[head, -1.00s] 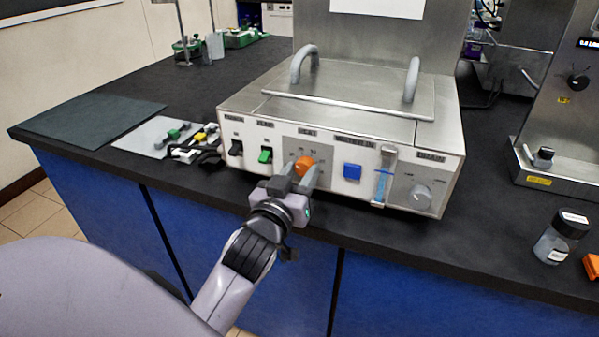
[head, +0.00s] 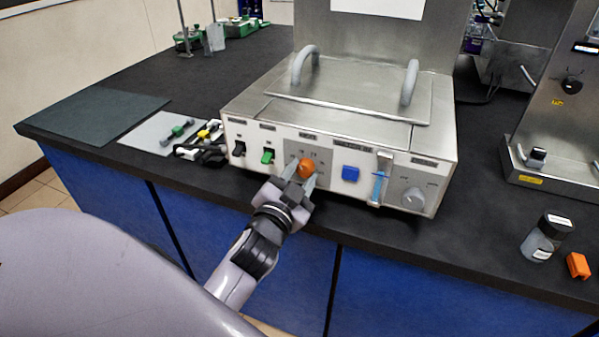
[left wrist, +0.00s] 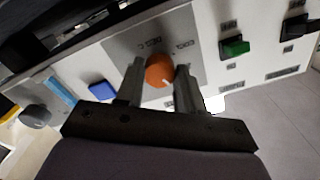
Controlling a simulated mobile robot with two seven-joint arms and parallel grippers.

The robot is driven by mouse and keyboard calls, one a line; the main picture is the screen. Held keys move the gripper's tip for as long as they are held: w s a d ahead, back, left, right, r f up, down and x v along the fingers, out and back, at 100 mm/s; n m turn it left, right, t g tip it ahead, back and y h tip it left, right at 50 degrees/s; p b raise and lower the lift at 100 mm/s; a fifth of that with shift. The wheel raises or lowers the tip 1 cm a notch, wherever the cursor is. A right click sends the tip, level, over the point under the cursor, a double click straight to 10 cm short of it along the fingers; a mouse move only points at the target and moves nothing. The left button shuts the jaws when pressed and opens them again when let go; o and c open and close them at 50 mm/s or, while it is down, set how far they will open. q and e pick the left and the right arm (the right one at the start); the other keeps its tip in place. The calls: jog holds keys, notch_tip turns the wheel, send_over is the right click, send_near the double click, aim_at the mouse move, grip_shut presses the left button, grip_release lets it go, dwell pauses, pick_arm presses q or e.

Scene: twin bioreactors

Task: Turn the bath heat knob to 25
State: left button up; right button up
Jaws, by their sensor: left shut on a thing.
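The bath (head: 335,128) is a steel box with a lid and a white front panel. The orange heat knob (head: 306,168) sits on a grey plate on that panel, between the green switch and the blue button. My left gripper (head: 301,178) reaches it from the front, with one finger on each side of the knob, and is shut on it. In the left wrist view the knob (left wrist: 160,71) shows between the two fingers, with a pale pointer mark on its face. The scale marks around it are too small to read. My right gripper is not in view.
On the panel are a black switch (head: 239,148), a green switch (head: 268,156), a blue button (head: 350,173) and a grey drain knob (head: 413,199). A jar (head: 545,237) and an orange block (head: 578,265) stand at the right. Clamps lie left of the bath.

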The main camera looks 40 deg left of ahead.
pick_arm(q)
jog(key=shift+r, duration=0.1)
dwell(0.4)
jog(key=o, duration=1)
jog(key=shift+o, duration=0.2)
